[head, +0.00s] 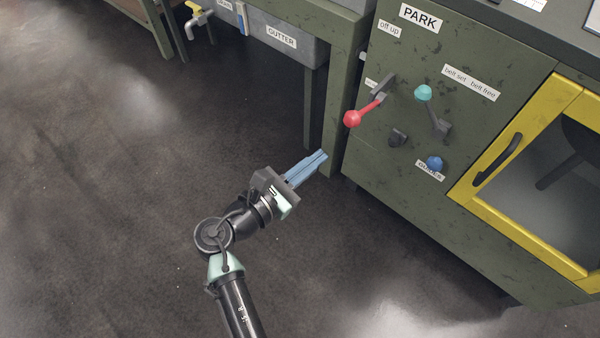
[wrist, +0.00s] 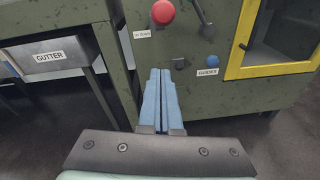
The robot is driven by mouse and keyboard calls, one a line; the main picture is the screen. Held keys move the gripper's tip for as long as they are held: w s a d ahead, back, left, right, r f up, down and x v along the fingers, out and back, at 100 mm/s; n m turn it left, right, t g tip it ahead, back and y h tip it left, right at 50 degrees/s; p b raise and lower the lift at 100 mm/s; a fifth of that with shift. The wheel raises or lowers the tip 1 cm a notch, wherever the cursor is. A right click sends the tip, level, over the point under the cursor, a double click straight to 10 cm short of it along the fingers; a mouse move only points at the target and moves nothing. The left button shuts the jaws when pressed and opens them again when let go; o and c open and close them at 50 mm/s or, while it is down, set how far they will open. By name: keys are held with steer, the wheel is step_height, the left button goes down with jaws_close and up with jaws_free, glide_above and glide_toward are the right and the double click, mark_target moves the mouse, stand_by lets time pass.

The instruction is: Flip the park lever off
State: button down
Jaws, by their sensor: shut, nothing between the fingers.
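A green cabinet front carries a "PARK" sign (head: 419,18) with an "off up" label (head: 389,30) below it. Under these is a lever with a red ball knob (head: 352,118); its arm runs from a dark pivot down and left in the head view. The red knob also shows at the top of the wrist view (wrist: 163,12). The fingers also show in the wrist view (wrist: 160,73).
Right of the red lever is a lever with a teal knob (head: 423,92), by a "belt set / belt free" label (head: 471,82). Below are a dark stub (head: 397,138) and a blue knob (head: 434,162). A yellow-framed door (head: 478,196) stands right; a "GUTTER" trough (head: 282,38) left.

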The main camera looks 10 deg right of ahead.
steer(key=w+d+r+b, duration=0.1)
steer(key=w+d+r, duration=0.1)
steer(key=d+r, duration=0.1)
steer(key=shift+w+d+b, duration=0.2)
steer(key=shift+d+b, duration=0.2)
steer(key=shift+d, duration=0.4)
steer(key=shift+r, duration=0.2)
steer(key=p, duration=0.2)
steer(key=shift+r+p, duration=0.3)
steer(key=shift+p, duration=0.05)
